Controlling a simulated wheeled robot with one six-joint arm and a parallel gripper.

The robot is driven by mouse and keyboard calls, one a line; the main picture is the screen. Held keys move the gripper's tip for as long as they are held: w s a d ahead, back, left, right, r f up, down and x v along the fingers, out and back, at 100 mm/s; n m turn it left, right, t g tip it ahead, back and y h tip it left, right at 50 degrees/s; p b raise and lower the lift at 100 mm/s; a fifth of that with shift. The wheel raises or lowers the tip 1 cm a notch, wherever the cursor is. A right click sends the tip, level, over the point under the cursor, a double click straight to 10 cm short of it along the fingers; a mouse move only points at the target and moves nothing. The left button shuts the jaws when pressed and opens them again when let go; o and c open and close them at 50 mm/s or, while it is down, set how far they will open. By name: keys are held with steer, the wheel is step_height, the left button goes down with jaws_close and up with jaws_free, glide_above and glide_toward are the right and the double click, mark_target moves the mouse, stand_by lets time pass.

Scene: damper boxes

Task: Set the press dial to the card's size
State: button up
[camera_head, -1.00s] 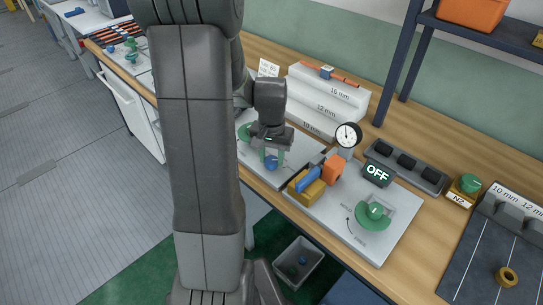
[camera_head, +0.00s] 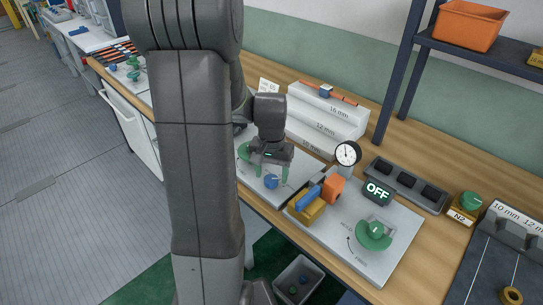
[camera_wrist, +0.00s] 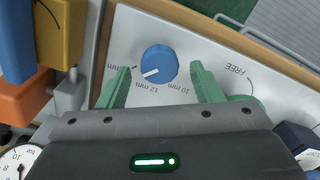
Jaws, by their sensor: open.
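The press dial is a blue round knob (camera_head: 271,181) on a light panel; it also shows in the wrist view (camera_wrist: 159,60). Its white pointer line faces left and slightly down in the wrist view, towards the side of the 12 mm label. A 10 mm label is to the right, and another mm label at the left is partly hidden. My gripper (camera_head: 271,172) is open over the dial, its green fingers (camera_wrist: 159,72) on either side with visible gaps. A white card (camera_head: 268,85) stands behind, partly covered by my arm; its print is unreadable.
To the right are a yellow block (camera_head: 307,210), an orange block (camera_head: 333,188), a gauge (camera_head: 347,154), an OFF display (camera_head: 377,191) and a green knob (camera_head: 375,234). A stepped white rack (camera_head: 325,125) stands behind. A bin (camera_head: 298,281) sits below the bench edge.

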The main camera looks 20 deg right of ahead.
mark_target(272, 178)
step_height(272, 178, up, 13)
steer(key=shift+p, duration=0.35)
steer(key=shift+f, duration=0.15)
step_height(272, 178, down, 14)
steer(key=shift+r+b, duration=0.1)
steer(key=shift+b, duration=0.35)
stand_by(0.5)
